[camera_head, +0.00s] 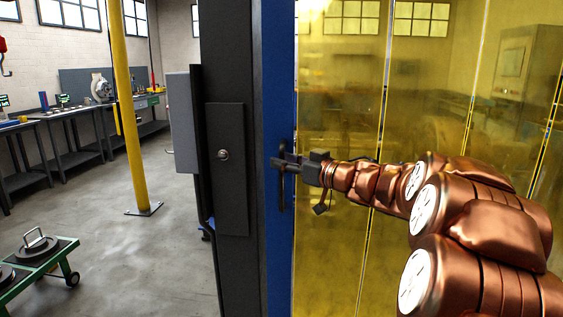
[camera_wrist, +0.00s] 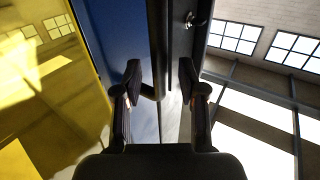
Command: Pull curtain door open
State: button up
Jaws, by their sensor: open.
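The curtain door is a yellow see-through panel (camera_head: 335,110) with a blue edge frame (camera_head: 278,80) on its left side. A dark vertical handle (camera_head: 282,190) stands on the blue frame. My gripper (camera_head: 282,162) is at the handle, reaching in from the right. In the wrist view my gripper (camera_wrist: 160,85) is open, its two fingers apart, with the dark handle (camera_wrist: 150,88) between them near the left finger. The blue frame (camera_wrist: 115,35) shows behind it. I cannot tell whether a finger touches the handle.
A dark post (camera_head: 230,60) with a latch plate (camera_head: 228,170) stands directly left of the blue frame. A yellow pole (camera_head: 128,110) stands farther left. A green cart (camera_head: 40,262) is at the lower left. Workbenches (camera_head: 75,118) line the back wall. Open floor lies between.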

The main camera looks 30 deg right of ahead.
jog(key=shift+w+a, duration=0.2)
jog(key=shift+w, duration=0.45)
jog(key=shift+c, duration=0.3)
grip_shut()
